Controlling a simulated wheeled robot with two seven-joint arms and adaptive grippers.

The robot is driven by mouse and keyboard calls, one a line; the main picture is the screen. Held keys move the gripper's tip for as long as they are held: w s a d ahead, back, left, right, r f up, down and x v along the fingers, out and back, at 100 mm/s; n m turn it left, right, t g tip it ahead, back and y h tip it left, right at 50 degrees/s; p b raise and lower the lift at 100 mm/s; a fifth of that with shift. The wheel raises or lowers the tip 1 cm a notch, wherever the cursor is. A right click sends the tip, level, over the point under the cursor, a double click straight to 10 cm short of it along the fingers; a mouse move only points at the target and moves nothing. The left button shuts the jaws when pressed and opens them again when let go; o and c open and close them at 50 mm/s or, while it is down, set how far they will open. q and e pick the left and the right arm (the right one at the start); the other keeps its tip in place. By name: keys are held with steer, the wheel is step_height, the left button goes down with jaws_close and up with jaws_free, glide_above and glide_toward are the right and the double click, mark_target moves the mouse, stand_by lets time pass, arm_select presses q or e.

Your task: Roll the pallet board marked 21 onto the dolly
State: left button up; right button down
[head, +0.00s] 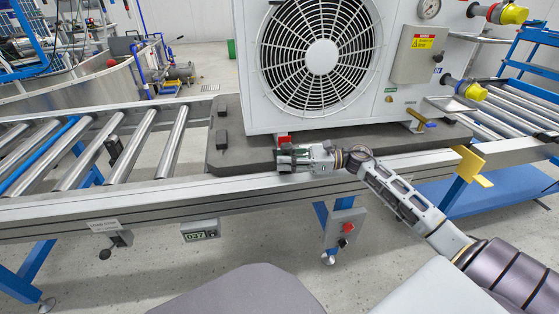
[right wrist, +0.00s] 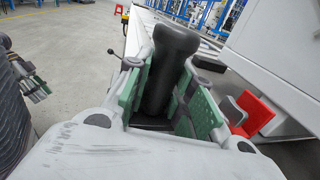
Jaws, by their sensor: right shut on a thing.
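The pallet board (head: 240,152) is a dark grey slab with black blocks on top, lying on the roller conveyor under a white fan unit (head: 330,70). I can make out no number 21 on it. My right gripper (head: 285,160) is at the board's front edge, below the unit's lower left part. In the right wrist view its green-sided fingers (right wrist: 170,82) are shut on a black rounded grip (right wrist: 172,50), which seems to belong to the board. No dolly can be told for sure.
The conveyor (head: 110,205) has bare rollers left of the board. A yellow bracket (head: 468,165) stands at its front rail on the right. More rollers on a blue frame (head: 500,190) continue at the right. A display reading 037 (head: 200,235) hangs below the rail.

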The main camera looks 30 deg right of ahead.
steer(key=shift+w+d+v, duration=0.15)
steer(key=shift+w+v, duration=0.15)
steer(key=shift+v, duration=1.35)
steer(key=shift+w+d+v, duration=0.2)
steer(key=shift+w+v, duration=0.15)
steer(key=shift+v, duration=1.35)
steer(key=shift+w+d+v, duration=0.15)
steer(key=shift+w+v, duration=0.15)
steer(key=shift+v, duration=1.35)
steer(key=shift+s+d, duration=0.25)
steer(key=shift+d, duration=0.3)
